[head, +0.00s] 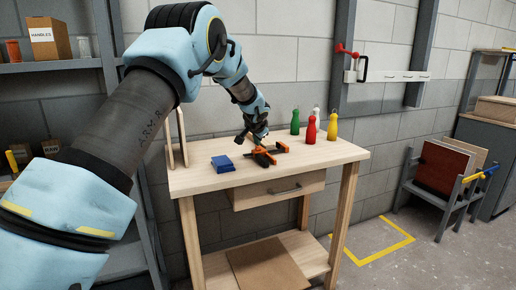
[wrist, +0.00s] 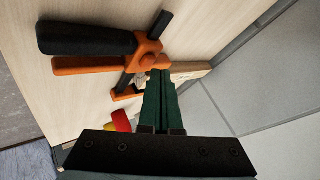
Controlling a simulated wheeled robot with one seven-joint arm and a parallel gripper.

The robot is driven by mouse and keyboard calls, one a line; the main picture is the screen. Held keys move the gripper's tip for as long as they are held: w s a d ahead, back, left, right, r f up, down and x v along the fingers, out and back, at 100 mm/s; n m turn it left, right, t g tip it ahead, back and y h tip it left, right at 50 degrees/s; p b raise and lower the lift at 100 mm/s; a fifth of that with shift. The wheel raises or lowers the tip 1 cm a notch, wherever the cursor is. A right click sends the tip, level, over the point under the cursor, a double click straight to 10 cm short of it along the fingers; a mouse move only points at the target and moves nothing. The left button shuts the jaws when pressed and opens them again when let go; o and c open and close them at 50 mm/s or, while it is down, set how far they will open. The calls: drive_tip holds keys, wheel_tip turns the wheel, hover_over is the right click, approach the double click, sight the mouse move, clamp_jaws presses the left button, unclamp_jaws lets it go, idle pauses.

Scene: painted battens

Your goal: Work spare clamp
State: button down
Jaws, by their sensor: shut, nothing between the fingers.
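An orange clamp with a black-gripped lever (head: 264,158) sits on the wooden workbench (head: 205,180). In the wrist view its black handle (wrist: 85,39) and orange arm (wrist: 85,66) stretch to the left, with the orange pivot (wrist: 148,52) near the fingertips. My gripper (head: 259,142) is over the clamp, pointing down. In the wrist view its dark green fingers (wrist: 160,78) are together, with nothing between them. The tips are at or very near the orange pivot; I cannot tell whether they touch. The fingers hide part of the clamp.
Blue blocks (head: 223,163) lie left of the clamp. Green (head: 295,122), red (head: 311,130), yellow (head: 332,125) and whitish bottles stand at the back right. A red clamp (head: 346,52) is on the wall rail. The bench's front right is clear.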

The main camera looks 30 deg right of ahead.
sight(256, 152)
drive_tip(key=shift+r, duration=0.3)
wheel_tip(256, 152, up, 5)
drive_tip(key=p, duration=0.3)
drive_tip(key=shift+p, duration=0.3)
idle(0.8)
drive_tip(key=shift+a, duration=0.3)
drive_tip(key=s+a+n+g+y, duration=0.1)
drive_tip(key=s+a+n+y, duration=0.15)
drive_tip(key=a, duration=1.25)
drive_tip(key=s+a+n+g+y, duration=0.1)
drive_tip(key=a+n, duration=0.3)
drive_tip(key=a, duration=1.1)
drive_tip(key=s+a+f+n+g, duration=0.2)
drive_tip(key=s+a+n, duration=0.1)
drive_tip(key=s+a, duration=0.7)
drive_tip(key=s+a+f+n+g+y, duration=0.1)
drive_tip(key=s+a+n, duration=0.3)
drive_tip(key=s+a, duration=0.7)
drive_tip(key=s+f+g, duration=0.1)
drive_tip(key=s, duration=0.2)
drive_tip(key=shift+a+f, duration=0.2)
